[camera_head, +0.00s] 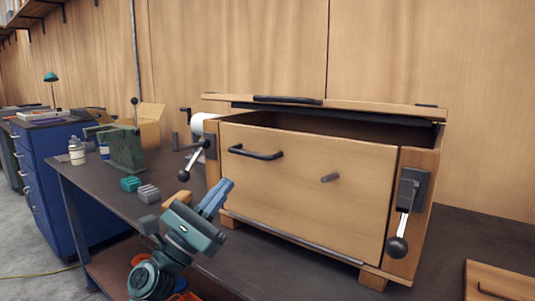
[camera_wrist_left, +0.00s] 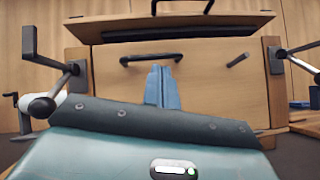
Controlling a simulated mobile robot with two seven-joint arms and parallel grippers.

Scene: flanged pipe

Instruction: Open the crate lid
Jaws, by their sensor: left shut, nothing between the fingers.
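The wooden crate (camera_head: 290,190) stands on the dark workbench. Its lid (camera_head: 375,106) shows nearly edge-on at the top, with a dark gap between it and the front panel. A black handle (camera_head: 288,100) is on the lid. The front panel has a second black handle (camera_head: 255,153) and a grey peg (camera_head: 330,178). My left gripper (camera_head: 224,191), with blue fingers, is shut and empty, low in front of the crate's left side. In the left wrist view its fingers (camera_wrist_left: 160,84) point toward the front panel, below the lid (camera_wrist_left: 180,24). My right gripper is not in view.
Ball-ended levers stand out at the crate's left (camera_head: 185,172) and right (camera_head: 397,245) sides. A green vise (camera_head: 123,148), small teal and grey blocks, and a bottle (camera_head: 76,152) are on the bench at left. A wooden board (camera_head: 500,280) lies at front right.

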